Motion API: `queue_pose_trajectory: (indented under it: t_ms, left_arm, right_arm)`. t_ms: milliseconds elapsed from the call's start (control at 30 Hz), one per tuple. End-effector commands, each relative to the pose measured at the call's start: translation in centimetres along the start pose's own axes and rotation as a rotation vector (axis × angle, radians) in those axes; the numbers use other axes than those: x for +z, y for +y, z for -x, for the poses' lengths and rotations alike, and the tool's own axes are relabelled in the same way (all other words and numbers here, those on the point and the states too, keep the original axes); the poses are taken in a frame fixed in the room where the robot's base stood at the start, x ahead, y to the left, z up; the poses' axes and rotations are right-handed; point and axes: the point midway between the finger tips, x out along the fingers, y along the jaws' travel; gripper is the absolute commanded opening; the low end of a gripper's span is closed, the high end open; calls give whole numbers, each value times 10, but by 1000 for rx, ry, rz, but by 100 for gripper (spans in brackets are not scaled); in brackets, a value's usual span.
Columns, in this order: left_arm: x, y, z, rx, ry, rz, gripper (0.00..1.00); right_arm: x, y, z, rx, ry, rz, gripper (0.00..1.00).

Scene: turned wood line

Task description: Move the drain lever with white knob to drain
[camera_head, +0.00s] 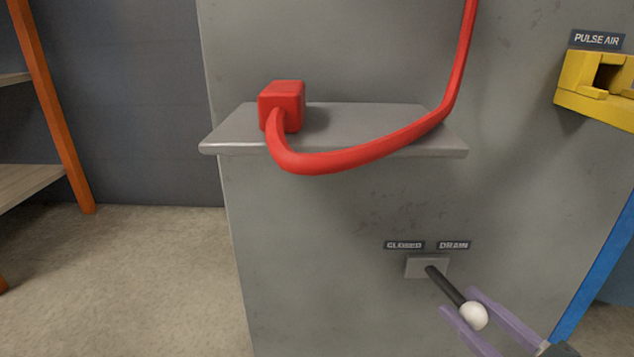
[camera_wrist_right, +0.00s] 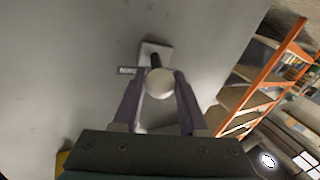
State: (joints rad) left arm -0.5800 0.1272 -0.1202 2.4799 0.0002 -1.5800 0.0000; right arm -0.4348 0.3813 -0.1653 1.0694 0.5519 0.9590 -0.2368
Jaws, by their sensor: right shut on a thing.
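The drain lever (camera_head: 445,285) is a black rod with a white knob (camera_head: 474,316), coming out of a small grey plate (camera_head: 427,266) on the cabinet front. In the head view it points down and to the right from the plate, below the DRAIN label (camera_head: 453,245) and right of the CLOSED label (camera_head: 404,245). My right gripper (camera_head: 457,302) has its purple fingers on both sides of the knob and is shut on it. The knob (camera_wrist_right: 159,83) also shows between the fingers in the right wrist view. My left gripper is out of view.
Above the lever a grey shelf (camera_head: 230,135) juts from the cabinet, with a red block (camera_head: 283,104) and a red hose (camera_head: 340,160) hanging over its edge. A yellow PULSE AIR fixture (camera_head: 590,95) is at upper right. Orange-framed shelving (camera_head: 50,110) stands left; floor between is clear.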

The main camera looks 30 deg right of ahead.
Motion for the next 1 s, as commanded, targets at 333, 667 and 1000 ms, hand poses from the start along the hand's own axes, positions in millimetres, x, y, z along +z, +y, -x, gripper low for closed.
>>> queue_pose_trajectory:
  t_ms: [333, 667, 1000]
  left_arm:
    - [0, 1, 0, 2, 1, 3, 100]
    - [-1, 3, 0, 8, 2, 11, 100]
    - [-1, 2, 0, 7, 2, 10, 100]
  right_arm:
    - [5, 19, 5, 26, -12, 0, 0]
    - [6, 21, 5, 28, -12, 0, 0]
    - [5, 21, 5, 27, -10, 0, 55]
